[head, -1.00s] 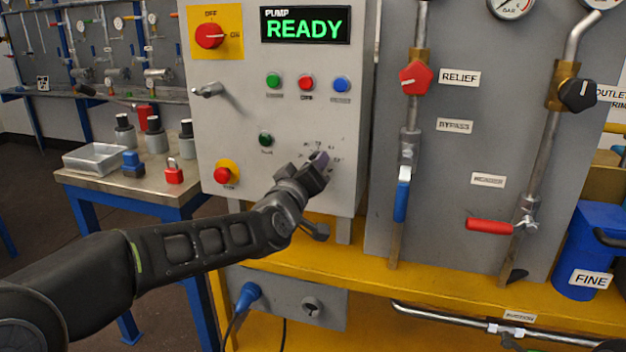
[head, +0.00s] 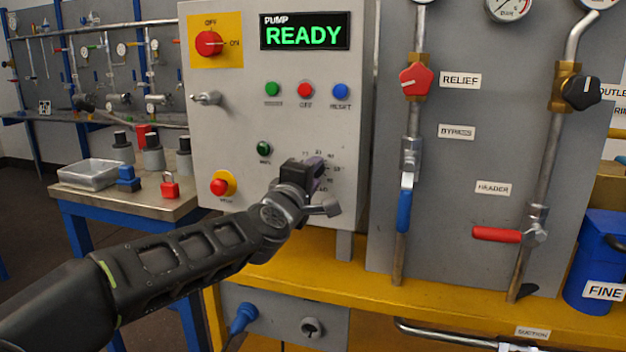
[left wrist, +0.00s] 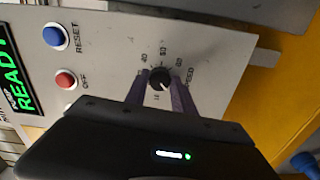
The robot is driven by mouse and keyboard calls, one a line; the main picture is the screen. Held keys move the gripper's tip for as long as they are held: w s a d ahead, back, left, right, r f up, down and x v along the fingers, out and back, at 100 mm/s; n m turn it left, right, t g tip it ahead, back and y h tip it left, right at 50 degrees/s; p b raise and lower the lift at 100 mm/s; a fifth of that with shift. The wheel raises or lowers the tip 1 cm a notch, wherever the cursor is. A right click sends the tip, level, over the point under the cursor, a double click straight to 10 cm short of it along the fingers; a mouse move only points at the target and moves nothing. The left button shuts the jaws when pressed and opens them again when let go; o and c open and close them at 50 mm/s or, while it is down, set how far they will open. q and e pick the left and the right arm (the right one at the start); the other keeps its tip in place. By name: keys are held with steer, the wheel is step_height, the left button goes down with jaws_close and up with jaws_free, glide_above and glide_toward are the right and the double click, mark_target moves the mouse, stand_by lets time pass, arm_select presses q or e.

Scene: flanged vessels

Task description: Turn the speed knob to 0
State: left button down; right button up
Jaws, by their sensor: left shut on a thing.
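The speed knob (left wrist: 159,77) is a small black round knob on the grey pump panel (head: 230,130), ringed by printed numbers. In the left wrist view it sits between the two purple-grey fingers of my left gripper (left wrist: 160,84). A small pale mark shows on the knob, but I cannot tell which number it points at. In the head view my left gripper (head: 316,172) is shut on the knob, which it hides; part of the dial numbers shows around it. My right gripper is not in view.
Above the dial are green, red and blue buttons (head: 341,90) and a green READY display (head: 305,33). A red stop button (head: 220,186) is at lower left. Pipes with a red relief knob (head: 415,81) and a blue lever (head: 404,208) stand to the right.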

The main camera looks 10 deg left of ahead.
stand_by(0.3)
arm_select(q)
steer(key=c, duration=1.1)
jaws_free()
steer(key=shift+o, duration=0.2)
steer(key=s, duration=0.7)
steer(key=shift+s+a+p, duration=0.25)
steer(key=shift+s+p, duration=0.05)
steer(key=shift+s, duration=0.1)
